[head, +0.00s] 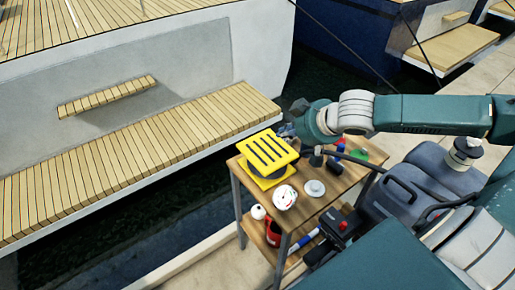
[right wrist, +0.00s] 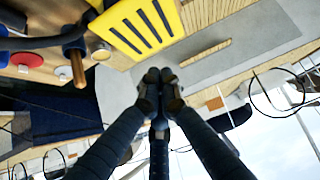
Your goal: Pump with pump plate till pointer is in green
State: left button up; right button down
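The yellow slotted pump plate (head: 268,150) sits on top of a dark bellows on the wooden cart, with a yellow base below it. A round white gauge (head: 285,197) with red marks stands just in front of it; its pointer is too small to read. My right gripper (head: 288,128) is by the plate's far right corner in the head view. In the right wrist view the fingertips (right wrist: 159,78) are together with nothing visible between them, and the plate (right wrist: 145,25) lies past them at the top. Whether they touch the plate is unclear. My left gripper is out of view.
The wooden cart (head: 325,202) also holds a pale round disc (head: 314,188), a dark cylinder and small green and red items. A red container (head: 273,232) stands on its lower shelf. A boat's slatted wooden platform (head: 130,150) lies left, across dark water.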

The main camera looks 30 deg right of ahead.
dwell(0.4)
jog(key=p, duration=0.3)
send_over(268, 153)
notch_tip(268, 153, down, 7)
jog(key=shift+w+a+f, duration=0.1)
notch_tip(268, 153, down, 3)
jog(key=shift+r, duration=0.2)
jog(key=shift+s+f, duration=0.2)
jog(key=shift+f, duration=0.45)
